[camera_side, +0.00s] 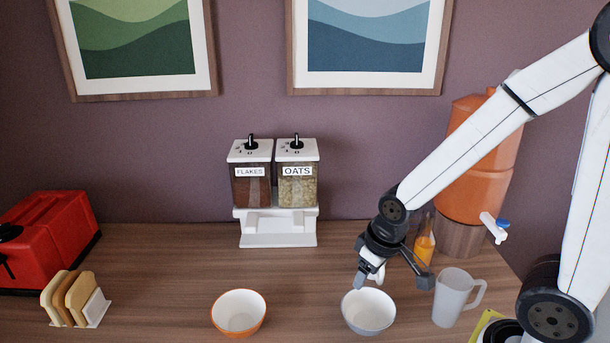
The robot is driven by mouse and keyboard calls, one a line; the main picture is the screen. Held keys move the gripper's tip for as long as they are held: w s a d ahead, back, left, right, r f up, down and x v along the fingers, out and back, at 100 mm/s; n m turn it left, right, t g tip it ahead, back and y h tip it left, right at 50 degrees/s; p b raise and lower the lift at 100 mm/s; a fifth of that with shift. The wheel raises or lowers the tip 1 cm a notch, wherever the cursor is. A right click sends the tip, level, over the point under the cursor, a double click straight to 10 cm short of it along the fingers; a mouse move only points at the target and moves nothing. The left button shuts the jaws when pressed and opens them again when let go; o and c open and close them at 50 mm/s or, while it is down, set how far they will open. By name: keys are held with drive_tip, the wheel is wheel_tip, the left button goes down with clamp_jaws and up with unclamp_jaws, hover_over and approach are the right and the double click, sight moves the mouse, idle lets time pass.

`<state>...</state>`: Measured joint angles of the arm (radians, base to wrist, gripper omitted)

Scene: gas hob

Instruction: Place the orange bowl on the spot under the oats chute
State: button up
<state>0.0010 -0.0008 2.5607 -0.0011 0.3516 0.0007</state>
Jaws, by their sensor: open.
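The orange bowl (239,329), white inside with an orange outside, stands upright on the wooden counter, left of center near the front. The dispenser with the oats container (297,186) stands at the back against the wall, with a white base (278,240) below it. The oats side is on the right, and no bowl stands under it. My gripper (391,281) is open and empty. It is above and by the far right side of a grey-blue bowl (369,326), well to the right of the orange bowl.
The flakes container (251,187) adjoins the oats one. A clear jug (451,298), an orange bottle (425,243) and an orange drink dispenser (480,190) are at right. A red toaster (45,238) and a toast rack (95,310) are at left. The counter between bowls and dispenser is clear.

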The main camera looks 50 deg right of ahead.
drive_tip(key=shift+w, duration=0.15)
drive_tip(key=m+g+y, duration=0.1)
drive_tip(key=m+y, duration=0.4)
drive_tip(key=m, duration=0.9)
approach(240, 318)
drive_tip(key=shift+s+a+f, duration=0.15)
drive_tip(key=shift+s+f, duration=0.1)
drive_tip(key=shift+s, duration=0.6)
drive_tip(key=shift+s+a+f, duration=0.2)
drive_tip(key=shift+s+f, duration=0.05)
drive_tip(key=shift+s, duration=0.6)
drive_tip(key=shift+s+a+f, duration=0.15)
drive_tip(key=shift+s+f, duration=0.1)
drive_tip(key=shift+s, duration=0.6)
drive_tip(key=shift+f+n, duration=0.1)
drive_tip(key=shift+n, duration=0.2)
drive_tip(key=shift+a+x, duration=0.2)
drive_tip(key=shift+x, duration=2.3)
clamp_jaws()
